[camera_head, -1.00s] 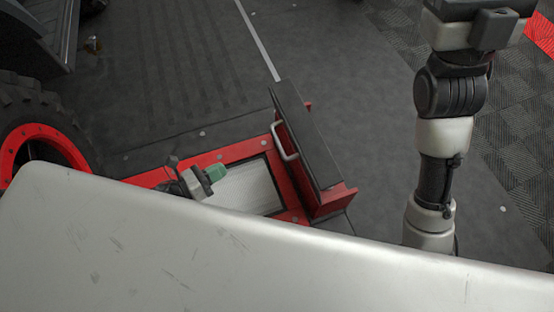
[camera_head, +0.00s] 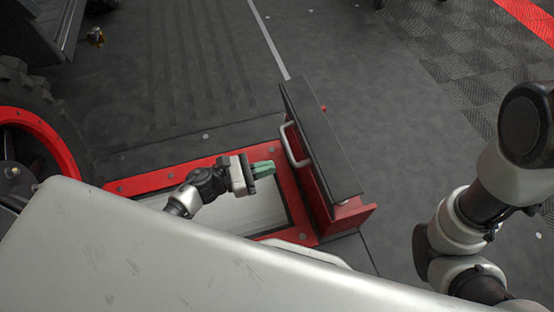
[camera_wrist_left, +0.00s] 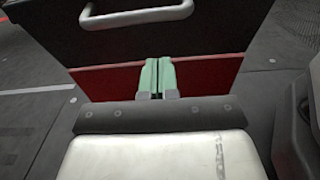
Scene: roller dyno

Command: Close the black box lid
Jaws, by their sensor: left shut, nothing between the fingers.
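The black lid (camera_head: 322,140) stands steeply raised at the right end of a red-framed floor unit (camera_head: 150,182), with a pale handle (camera_head: 293,146) on its left face. In the left wrist view the lid (camera_wrist_left: 190,35) fills the top, with its handle (camera_wrist_left: 135,15) and a red strip (camera_wrist_left: 205,75) below. My left gripper (camera_head: 264,169) is shut and empty, with green fingertips just left of the lid. In the left wrist view the fingertips (camera_wrist_left: 159,75) overlap the red strip; I cannot tell whether they touch it. My right gripper is out of view.
A pale plate (camera_head: 245,212) lies inside the red frame under my left gripper. A large tyre with a red rim (camera_head: 45,140) stands at the left. The dark floor (camera_head: 380,110) beyond the lid is clear.

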